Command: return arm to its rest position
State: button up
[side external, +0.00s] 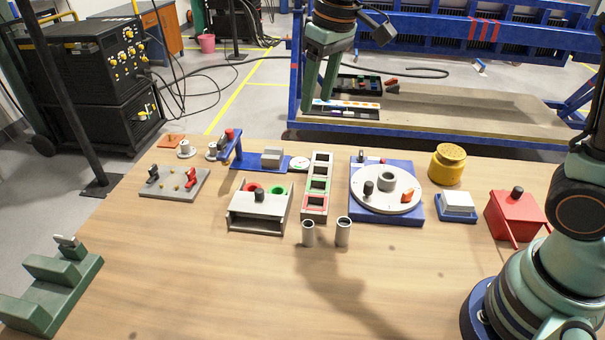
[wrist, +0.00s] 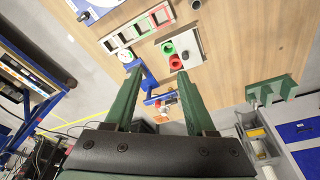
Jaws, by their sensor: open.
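My gripper (side external: 318,104) is raised in the upper middle of the side view, with its green fingers pointing down and apart. In the wrist view (wrist: 159,74) the fingers are spread with nothing between them. The rotary jig, a white disc on a blue base (side external: 416,210), stands on the table right of centre. A grey cylinder (side external: 387,181), a black knob (side external: 369,188) and an orange-red piece (side external: 407,196) are on its disc. My gripper is apart from the jig. In the wrist view only part of the jig (wrist: 84,8) shows at the top left.
The wooden table (side external: 200,285) has free room at the front. A green stepped block (side external: 50,292) is at the left front.

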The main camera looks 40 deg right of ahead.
jog(key=s+d+f+m+t, duration=0.1)
jog(key=s+d, duration=0.3)
jog(key=s, duration=0.3)
jog(key=s+d+f+m+t, duration=0.1)
jog(key=s+d+t, duration=0.1)
jog(key=s+d, duration=0.2)
jog(key=s, duration=0.3)
jog(key=shift+s+d+m, duration=0.25)
jog(key=shift+d+m, duration=0.05)
jog(key=shift+d, duration=0.1)
